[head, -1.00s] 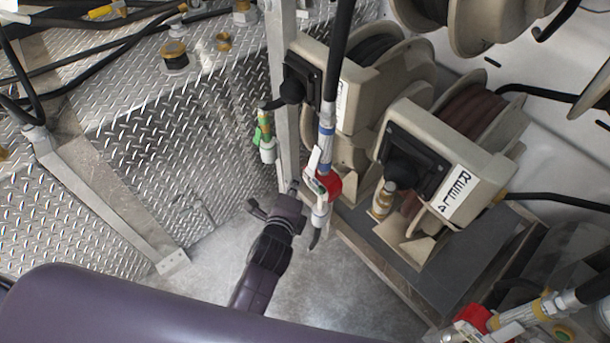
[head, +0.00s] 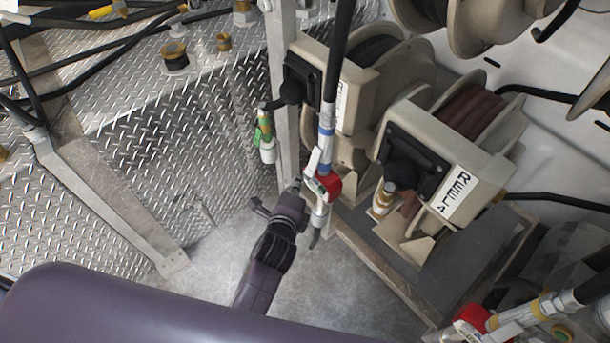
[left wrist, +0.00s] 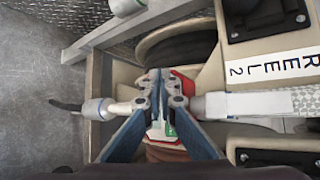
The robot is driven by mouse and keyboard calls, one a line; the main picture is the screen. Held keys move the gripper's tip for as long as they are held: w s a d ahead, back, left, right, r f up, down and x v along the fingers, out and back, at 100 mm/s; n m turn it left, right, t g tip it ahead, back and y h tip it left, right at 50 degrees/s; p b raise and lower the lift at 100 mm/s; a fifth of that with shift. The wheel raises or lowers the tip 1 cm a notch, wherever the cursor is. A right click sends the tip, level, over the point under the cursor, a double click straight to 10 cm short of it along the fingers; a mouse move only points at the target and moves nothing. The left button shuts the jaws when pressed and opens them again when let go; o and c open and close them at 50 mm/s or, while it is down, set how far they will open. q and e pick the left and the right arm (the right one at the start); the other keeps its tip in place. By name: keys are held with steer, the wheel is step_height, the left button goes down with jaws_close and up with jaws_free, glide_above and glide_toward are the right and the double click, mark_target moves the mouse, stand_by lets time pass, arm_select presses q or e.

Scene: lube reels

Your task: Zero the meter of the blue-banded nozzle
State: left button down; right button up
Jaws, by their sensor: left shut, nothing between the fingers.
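The blue-banded nozzle (head: 327,132) hangs from a black hose, with a blue band above its red meter body (head: 331,186). In the left wrist view it lies across the picture, its red part (left wrist: 184,84) and white-and-green face partly hidden behind my fingers. My left gripper (head: 297,188) is just left of the meter in the head view. In the left wrist view its fingertips (left wrist: 164,84) are together with nothing between them, in front of the meter. I cannot tell whether they touch it. My right gripper is out of view.
A green nozzle (head: 265,137) hangs to the left by the metal post (head: 286,100). A reel (head: 462,188) stands to the right. Another red nozzle (head: 472,322) is at lower right. The floor (head: 340,290) below is clear.

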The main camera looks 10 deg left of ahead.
arm_select(q)
steer(key=shift+w+d, duration=0.45)
steer(key=shift+w, duration=0.1)
stand_by(0.9)
steer(key=shift+s+a+p, duration=0.65)
steer(key=shift+s+a, duration=0.1)
steer(key=shift+s, duration=0.15)
steer(key=s+a+p, duration=0.1)
steer(key=s, duration=0.1)
steer(key=s+a+p, duration=0.1)
steer(key=s+a, duration=0.1)
stand_by(0.5)
stand_by(0.4)
